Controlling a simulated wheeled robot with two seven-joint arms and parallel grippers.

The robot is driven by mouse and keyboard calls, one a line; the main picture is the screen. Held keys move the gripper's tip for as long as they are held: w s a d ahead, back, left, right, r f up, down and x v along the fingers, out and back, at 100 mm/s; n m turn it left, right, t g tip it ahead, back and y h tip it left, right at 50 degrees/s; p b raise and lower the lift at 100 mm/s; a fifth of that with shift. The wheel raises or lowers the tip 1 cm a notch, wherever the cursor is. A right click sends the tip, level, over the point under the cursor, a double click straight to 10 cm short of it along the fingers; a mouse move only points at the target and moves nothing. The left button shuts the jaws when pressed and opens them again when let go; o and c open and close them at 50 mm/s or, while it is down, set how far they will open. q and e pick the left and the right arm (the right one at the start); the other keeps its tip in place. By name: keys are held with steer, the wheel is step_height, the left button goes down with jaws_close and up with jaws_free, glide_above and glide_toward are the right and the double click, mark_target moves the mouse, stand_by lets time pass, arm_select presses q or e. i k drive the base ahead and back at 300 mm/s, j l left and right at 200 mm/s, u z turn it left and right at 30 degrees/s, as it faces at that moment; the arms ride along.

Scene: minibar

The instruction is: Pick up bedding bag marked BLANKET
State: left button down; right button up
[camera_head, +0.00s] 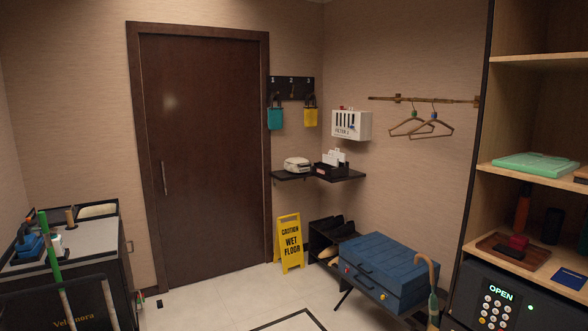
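I see no bag with a readable BLANKET mark. A flat mint-green item (535,165) lies on a shelf at the right; I cannot tell whether it is a bag, and no lettering on it is readable. A small teal bag (275,118) and a small yellow bag (311,116) hang from the numbered hook rack (291,88) on the back wall; no word on them is readable. Neither of my grippers is in view.
A wooden shelf unit (540,58) and a safe (491,308) reading OPEN stand at the right. The door (205,150) is shut. Floor before it is mostly clear.

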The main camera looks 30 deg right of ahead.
mark_target(298, 164)
steer(key=i+l+z, duration=0.35)
steer(key=i, duration=0.2)
steer(key=i+l+z, duration=0.3)
steer(key=i, duration=0.35)
steer(key=i+z, duration=0.35)
steer(key=i, duration=1.2)
steer(key=i+j+z, duration=0.15)
steer(key=i, duration=0.8)
